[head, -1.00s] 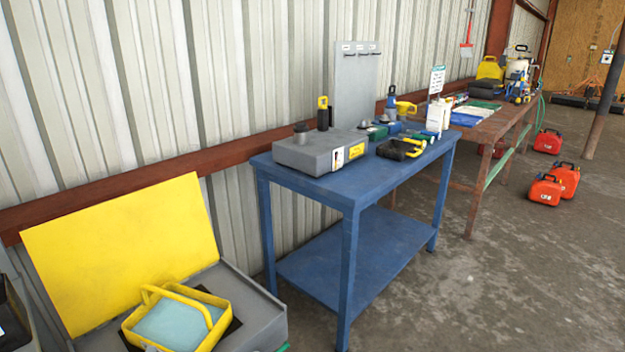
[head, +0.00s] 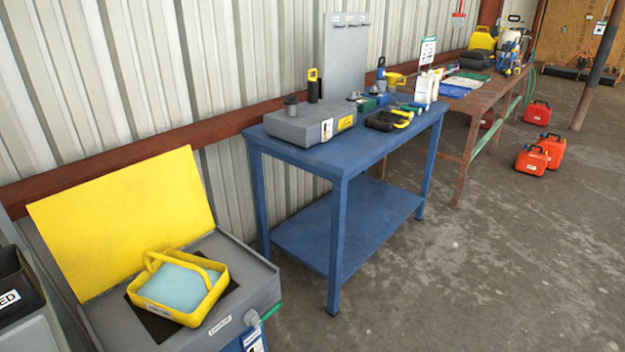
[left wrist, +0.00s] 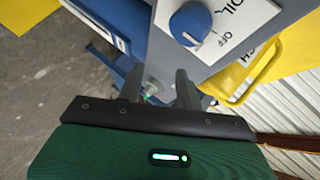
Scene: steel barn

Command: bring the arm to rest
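My left gripper (left wrist: 158,78) shows in the left wrist view, with two dark fingers held apart and nothing visible between them. A grey panel with a blue knob (left wrist: 190,23) and a white label reading OFF lies beyond the fingertips. Neither arm shows in the head view, and my right gripper is in neither view.
A grey cabinet (head: 262,283) with a raised yellow lid (head: 120,220) holds a yellow basket (head: 212,312) with a pale blue block. A blue workbench (head: 342,165) carries tools. Red cans (head: 532,160) stand on the floor; open concrete (head: 480,270) lies at right.

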